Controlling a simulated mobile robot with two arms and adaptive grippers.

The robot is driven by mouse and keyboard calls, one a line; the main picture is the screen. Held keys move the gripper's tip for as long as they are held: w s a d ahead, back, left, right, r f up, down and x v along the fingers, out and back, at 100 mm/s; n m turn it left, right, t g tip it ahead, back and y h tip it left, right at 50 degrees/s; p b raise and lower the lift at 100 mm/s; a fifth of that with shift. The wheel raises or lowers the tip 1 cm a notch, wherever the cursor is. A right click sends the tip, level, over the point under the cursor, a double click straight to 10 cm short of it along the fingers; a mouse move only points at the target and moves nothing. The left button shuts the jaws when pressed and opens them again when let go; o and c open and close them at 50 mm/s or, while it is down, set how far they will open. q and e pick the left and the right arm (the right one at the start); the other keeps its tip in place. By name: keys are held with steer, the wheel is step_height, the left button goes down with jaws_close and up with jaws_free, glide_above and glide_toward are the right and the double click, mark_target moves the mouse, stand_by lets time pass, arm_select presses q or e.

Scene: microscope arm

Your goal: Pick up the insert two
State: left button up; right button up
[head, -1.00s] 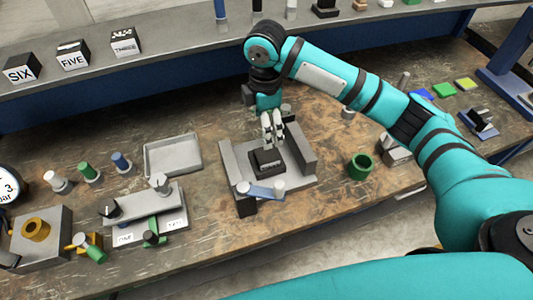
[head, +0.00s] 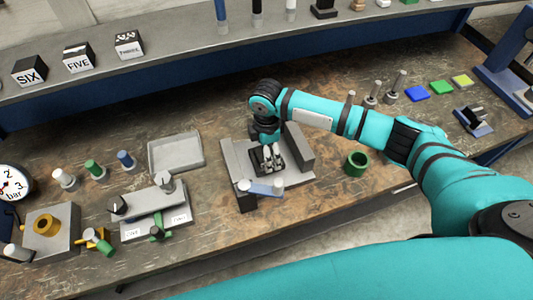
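A small black block (head: 261,170) sits in the grey fixture (head: 238,171) in the middle of the table. It may be insert two, but I cannot read a label on it. My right gripper (head: 272,163) points down at the block, its pale fingertips at or just over its top. The fingers cover much of the block. I cannot tell whether they are closed on it. My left gripper is not in view.
Black cubes marked SIX (head: 30,72), FIVE (head: 78,59) and THREE (head: 128,45) stand on the back shelf. An empty grey tray (head: 176,169) lies left of the fixture. A green ring (head: 357,163) stands to its right. A gauge (head: 13,184) is at far left.

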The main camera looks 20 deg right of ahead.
steer(key=c, duration=1.7)
steer(key=shift+w+r, duration=0.15)
jaws_close()
steer(key=shift+r, duration=0.1)
